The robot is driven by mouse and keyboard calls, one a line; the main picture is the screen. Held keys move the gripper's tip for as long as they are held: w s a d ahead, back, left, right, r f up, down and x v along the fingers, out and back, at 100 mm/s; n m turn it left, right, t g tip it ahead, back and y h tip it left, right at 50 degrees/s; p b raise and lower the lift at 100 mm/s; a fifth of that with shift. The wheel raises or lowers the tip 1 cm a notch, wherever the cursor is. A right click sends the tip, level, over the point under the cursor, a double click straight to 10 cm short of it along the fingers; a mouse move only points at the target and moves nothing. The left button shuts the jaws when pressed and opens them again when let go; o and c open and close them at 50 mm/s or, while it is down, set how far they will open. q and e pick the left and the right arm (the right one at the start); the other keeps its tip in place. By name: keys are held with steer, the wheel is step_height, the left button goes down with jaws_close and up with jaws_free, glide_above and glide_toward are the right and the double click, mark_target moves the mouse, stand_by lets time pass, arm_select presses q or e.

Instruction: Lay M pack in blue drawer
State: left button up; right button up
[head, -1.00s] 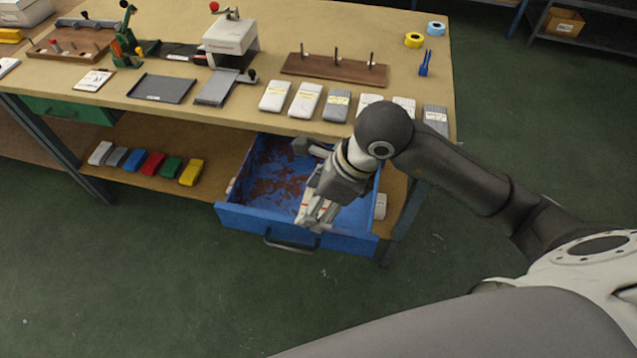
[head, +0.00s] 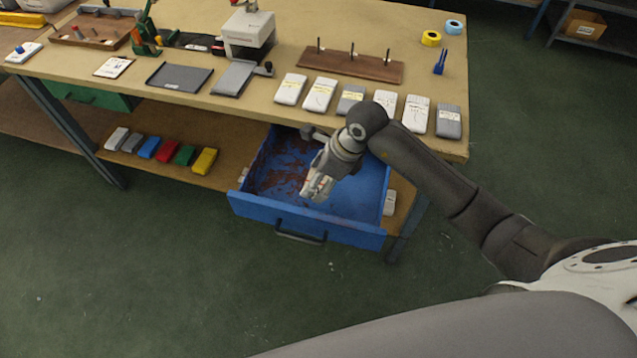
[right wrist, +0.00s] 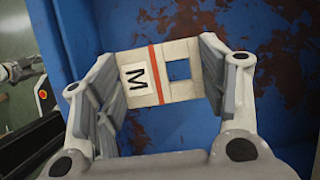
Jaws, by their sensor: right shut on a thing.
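The M pack (right wrist: 160,74) is a pale pack with a black M on a white label, a red stripe and a blue square. My right gripper (right wrist: 158,82) is shut on it, with a finger at each end. In the head view my right gripper (head: 318,188) is over the inside of the open blue drawer (head: 310,220), behind its front panel. The drawer floor is blue with rust-brown patches and shows no other packs. I cannot tell whether the pack touches the floor.
A row of several white and grey packs (head: 320,94) lies along the front of the bench (head: 430,140) above the drawer. Coloured blocks (head: 165,150) sit on the lower shelf to the left. A small white item (head: 389,203) is just right of the drawer.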

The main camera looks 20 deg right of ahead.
mark_target(319, 186)
steer(key=shift+w+f, duration=0.4)
steer(key=shift+f, duration=0.05)
step_height(319, 186, down, 3)
steer(key=shift+w, duration=0.1)
steer(key=shift+d+f, duration=0.1)
steer(key=shift+f, duration=0.05)
steer(key=shift+f, duration=0.1)
steer(key=o, duration=0.6)
steer(key=shift+f, duration=0.1)
steer(key=shift+c, duration=0.2)
steer(key=o, duration=0.4)
steer(key=shift+o, duration=0.2)
